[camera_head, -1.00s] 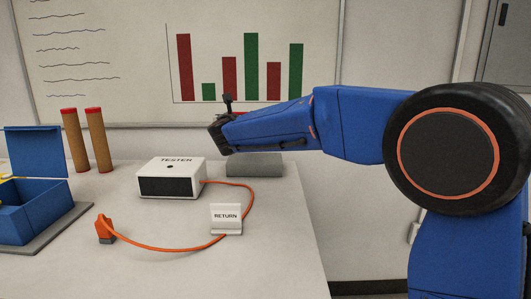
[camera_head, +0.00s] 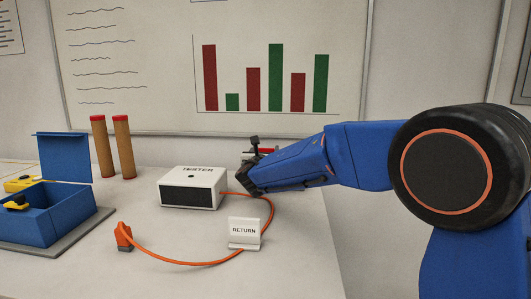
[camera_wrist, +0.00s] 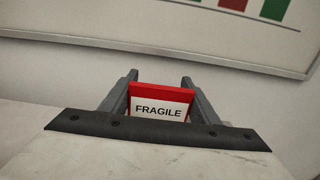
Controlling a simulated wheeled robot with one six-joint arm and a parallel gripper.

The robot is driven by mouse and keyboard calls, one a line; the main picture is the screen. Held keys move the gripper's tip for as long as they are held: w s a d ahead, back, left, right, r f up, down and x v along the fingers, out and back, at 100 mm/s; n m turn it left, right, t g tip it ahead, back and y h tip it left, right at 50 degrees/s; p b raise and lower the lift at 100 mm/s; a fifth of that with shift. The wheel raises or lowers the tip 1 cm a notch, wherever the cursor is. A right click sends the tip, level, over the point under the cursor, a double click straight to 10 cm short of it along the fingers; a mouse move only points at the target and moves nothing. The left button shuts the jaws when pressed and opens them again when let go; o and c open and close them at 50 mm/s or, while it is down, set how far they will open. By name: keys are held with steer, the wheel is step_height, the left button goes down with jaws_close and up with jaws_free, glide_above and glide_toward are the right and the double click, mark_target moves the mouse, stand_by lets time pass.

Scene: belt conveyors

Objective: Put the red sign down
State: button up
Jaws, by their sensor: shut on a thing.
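The red sign (camera_wrist: 160,90) has a white face reading FRAGILE and stands upright between the two grey fingers of my gripper (camera_wrist: 158,84) in the wrist view. My gripper is shut on it. In the head view, my gripper (camera_head: 248,175) is low over the back right of the table, just right of the white tester box. Only a small red piece of the sign (camera_head: 266,151) shows there behind my gripper. I cannot tell whether the sign's bottom touches the table.
The white tester box (camera_head: 192,188) has an orange cable (camera_head: 190,263) running to an orange plug (camera_head: 124,236). A white RETURN sign (camera_head: 244,232) stands in front. A blue open box (camera_head: 50,215) and two brown tubes (camera_head: 103,148) are at left. The front middle is clear.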

steer(key=shift+f, duration=0.25)
steer(key=o, duration=1)
steer(key=shift+r, duration=0.1)
steer(key=shift+s, duration=0.35)
steer(key=s, duration=0.6)
steer(key=shift+s+a, duration=0.15)
steer(key=shift+s, duration=0.25)
